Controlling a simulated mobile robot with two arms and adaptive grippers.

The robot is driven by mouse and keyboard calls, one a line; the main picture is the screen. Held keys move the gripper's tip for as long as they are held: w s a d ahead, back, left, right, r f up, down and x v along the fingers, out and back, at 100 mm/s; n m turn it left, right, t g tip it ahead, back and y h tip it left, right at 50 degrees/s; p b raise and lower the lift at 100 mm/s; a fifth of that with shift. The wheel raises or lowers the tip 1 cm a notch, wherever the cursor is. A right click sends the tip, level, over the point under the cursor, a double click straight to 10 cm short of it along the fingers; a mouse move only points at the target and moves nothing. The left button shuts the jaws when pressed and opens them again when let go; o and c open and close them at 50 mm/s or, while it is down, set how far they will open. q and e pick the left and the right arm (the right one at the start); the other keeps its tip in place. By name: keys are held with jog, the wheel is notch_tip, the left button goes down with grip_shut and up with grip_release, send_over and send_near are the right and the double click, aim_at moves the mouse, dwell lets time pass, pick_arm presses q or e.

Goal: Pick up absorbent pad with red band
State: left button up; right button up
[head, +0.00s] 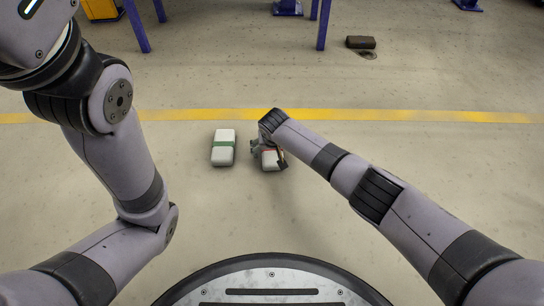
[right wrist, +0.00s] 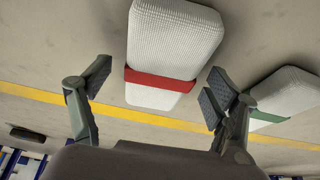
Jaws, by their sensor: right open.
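The white absorbent pad with the red band (right wrist: 160,80) lies on the floor between the spread fingers of my right gripper (right wrist: 155,95) in the right wrist view. The fingers are apart and a gap shows on both sides of the pad. In the head view the pad (head: 271,161) is partly hidden under my right gripper (head: 268,154). A white pad with a green band (head: 223,147) lies just to its left; it also shows at the right of the right wrist view (right wrist: 288,92). My left gripper is outside the views.
A yellow line (head: 400,116) runs across the floor behind the pads. A dark brown block (head: 361,42) lies farther back at the right, near blue posts (head: 323,25). The floor around the pads is mostly clear.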

jog(key=shift+w+f, duration=0.1)
jog(key=shift+f, duration=0.05)
jog(key=shift+c, duration=0.6)
jog(key=c, duration=1.1)
